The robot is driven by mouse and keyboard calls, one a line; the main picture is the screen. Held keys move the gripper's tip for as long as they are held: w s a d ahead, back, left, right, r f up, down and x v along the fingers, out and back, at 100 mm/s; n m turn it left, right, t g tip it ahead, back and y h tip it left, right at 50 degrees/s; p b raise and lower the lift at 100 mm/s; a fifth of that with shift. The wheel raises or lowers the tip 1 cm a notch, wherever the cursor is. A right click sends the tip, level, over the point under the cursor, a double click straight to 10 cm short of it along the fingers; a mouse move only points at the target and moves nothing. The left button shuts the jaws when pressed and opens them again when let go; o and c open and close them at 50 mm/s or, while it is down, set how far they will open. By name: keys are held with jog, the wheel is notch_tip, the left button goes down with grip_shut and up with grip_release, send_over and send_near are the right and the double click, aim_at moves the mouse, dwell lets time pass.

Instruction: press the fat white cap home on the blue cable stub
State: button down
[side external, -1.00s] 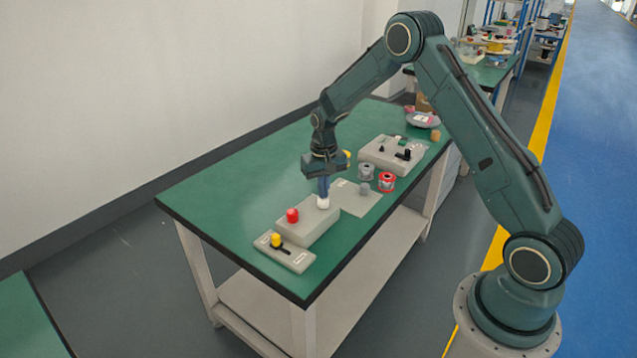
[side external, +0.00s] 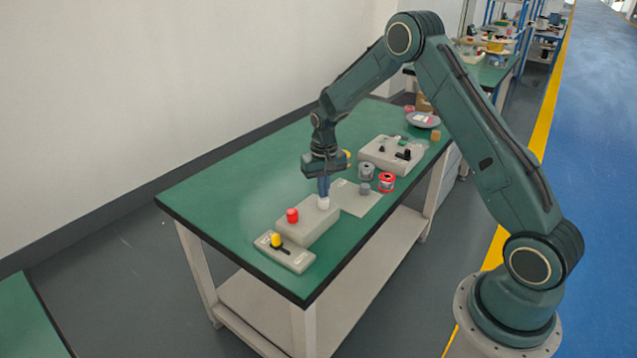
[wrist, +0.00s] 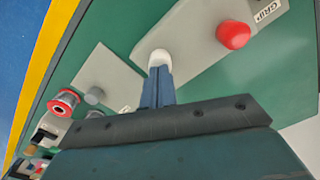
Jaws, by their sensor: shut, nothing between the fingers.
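The fat white cap (side external: 323,203) stands upright on the far end of the long pale block, and it also shows in the wrist view (wrist: 159,58). No blue cable stub can be made out apart from my bluish fingers; if it is under the cap, it is hidden. My gripper (side external: 323,194) points down with its fingers shut and nothing between them. The fingertips are right over the cap's top; in the wrist view (wrist: 158,74) they meet its edge. I cannot tell whether they touch it or how far down the cap sits.
A red knob (side external: 292,215) stands on the same block (side external: 310,229). A control box with a yellow knob (side external: 276,239) lies in front. A small grey piece (side external: 364,188), two spools (side external: 386,181) and a grey fixture (side external: 392,156) lie beyond. The table's left side is clear.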

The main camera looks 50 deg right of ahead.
jog(key=shift+r, duration=3.2)
jog(key=shift+r, duration=0.1)
jog(key=s+a+r+n+t, duration=0.1)
jog(key=s+a+r, duration=0.45)
jog(key=r, duration=0.35)
jog(key=s+a+r+n+t, duration=0.2)
jog(key=s+a+r, duration=0.2)
jog(key=s+r, duration=0.4)
jog(key=s+a+r+n+t, duration=0.1)
jog(key=s+a, duration=0.1)
jog(key=s, duration=0.7)
jog(key=s+a+r+n+t, duration=0.1)
jog(key=s+a+r+n, duration=0.1)
jog(key=s, duration=0.6)
jog(key=shift+s+a+t, duration=0.3)
jog(key=shift+s+a, duration=0.05)
jog(key=shift+a, duration=0.15)
